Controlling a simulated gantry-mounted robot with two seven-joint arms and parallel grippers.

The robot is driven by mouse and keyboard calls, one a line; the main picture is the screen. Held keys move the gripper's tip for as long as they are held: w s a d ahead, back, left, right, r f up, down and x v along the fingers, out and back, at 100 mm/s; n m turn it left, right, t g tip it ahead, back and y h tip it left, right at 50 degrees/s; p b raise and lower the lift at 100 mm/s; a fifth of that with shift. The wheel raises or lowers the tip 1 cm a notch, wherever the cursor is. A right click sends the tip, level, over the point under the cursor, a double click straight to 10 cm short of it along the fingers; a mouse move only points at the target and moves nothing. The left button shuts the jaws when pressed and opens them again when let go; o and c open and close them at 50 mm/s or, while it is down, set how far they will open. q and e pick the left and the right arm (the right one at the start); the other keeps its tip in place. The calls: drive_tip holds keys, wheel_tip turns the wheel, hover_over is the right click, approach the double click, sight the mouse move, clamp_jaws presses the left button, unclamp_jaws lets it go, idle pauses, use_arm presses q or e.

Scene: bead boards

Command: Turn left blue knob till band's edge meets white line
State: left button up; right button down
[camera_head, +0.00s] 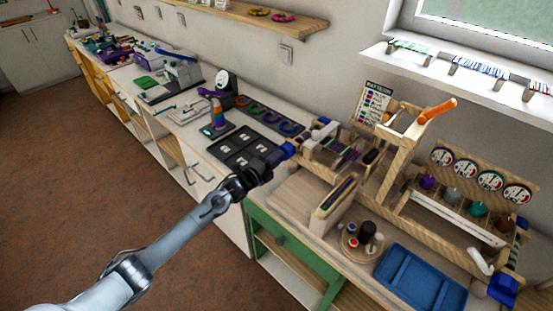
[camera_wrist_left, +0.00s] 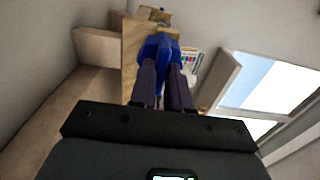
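The left blue knob (camera_head: 289,148) sticks out at the left end of a wooden bead loom (camera_head: 322,140) in the head view. My left gripper (camera_head: 278,157) is at this knob. In the left wrist view its two dark fingers (camera_wrist_left: 164,80) are close together, with the blue knob (camera_wrist_left: 160,44) between and beyond their tips. They appear shut on it. The fingers hide part of the knob. I cannot make out the band's edge or the white line. My right gripper is not in view.
A black tray (camera_head: 238,163) lies left of the gripper. A wooden stand (camera_head: 345,190), a round holder with jars (camera_head: 349,243) and a blue tray (camera_head: 395,268) stand to the right. Another wooden frame with an orange handle (camera_head: 437,110) rises behind.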

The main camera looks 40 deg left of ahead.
use_arm(q)
clamp_jaws()
drive_tip(key=shift+n, duration=0.4)
drive_tip(key=n+p, duration=0.7)
drive_tip(key=n, duration=0.9)
drive_tip(key=shift+n, duration=0.4)
